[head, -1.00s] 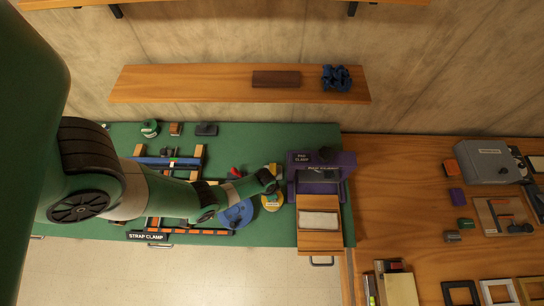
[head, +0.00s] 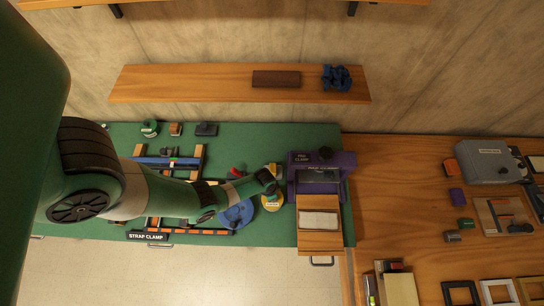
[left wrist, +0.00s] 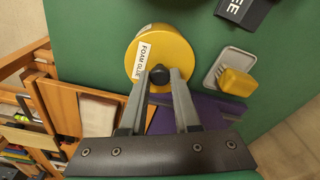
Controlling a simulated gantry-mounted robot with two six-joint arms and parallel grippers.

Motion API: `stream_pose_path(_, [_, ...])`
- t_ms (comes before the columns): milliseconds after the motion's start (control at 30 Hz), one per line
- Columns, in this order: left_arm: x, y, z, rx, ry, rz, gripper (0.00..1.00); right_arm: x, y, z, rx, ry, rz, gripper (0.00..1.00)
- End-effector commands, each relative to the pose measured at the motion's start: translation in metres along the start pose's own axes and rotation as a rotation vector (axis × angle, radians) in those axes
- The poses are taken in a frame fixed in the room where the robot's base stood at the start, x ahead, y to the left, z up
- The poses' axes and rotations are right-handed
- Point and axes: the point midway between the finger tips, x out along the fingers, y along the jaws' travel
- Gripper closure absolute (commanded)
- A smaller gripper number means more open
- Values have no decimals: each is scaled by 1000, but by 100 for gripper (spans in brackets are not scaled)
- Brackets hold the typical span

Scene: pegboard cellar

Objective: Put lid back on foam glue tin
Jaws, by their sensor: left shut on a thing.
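A round yellow top with a black knob and a white "FOAM GLUE" label (left wrist: 143,60) shows in the left wrist view. In the head view the yellow round (head: 271,203) is at the right part of the green mat, just in front of my left gripper (head: 272,186). My left gripper, also in the left wrist view (left wrist: 160,82), is shut on the black knob (left wrist: 160,73). My right gripper is out of view.
A purple pad clamp (head: 347,160) and a wooden box with a white pad (head: 319,240) stand close on the right. A blue disc (head: 236,214) lies left of the yellow round. A yellow block (left wrist: 237,83) sits in a grey tray (left wrist: 213,74) behind it.

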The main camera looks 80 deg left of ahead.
Motion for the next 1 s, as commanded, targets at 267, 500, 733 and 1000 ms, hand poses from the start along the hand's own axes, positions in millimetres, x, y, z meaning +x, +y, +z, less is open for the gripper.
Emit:
stream_pose_path(267, [2, 0, 0, 0, 0, 0, 100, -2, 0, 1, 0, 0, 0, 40])
stream_pose_path(500, [2, 0, 0, 0, 0, 0, 100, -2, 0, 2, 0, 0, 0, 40])
stream_pose_path(733, [3, 0, 0, 0, 0, 0, 100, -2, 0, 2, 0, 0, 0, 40])
stream_pose_path(1000, [3, 0, 0, 0, 0, 0, 43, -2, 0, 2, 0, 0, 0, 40])
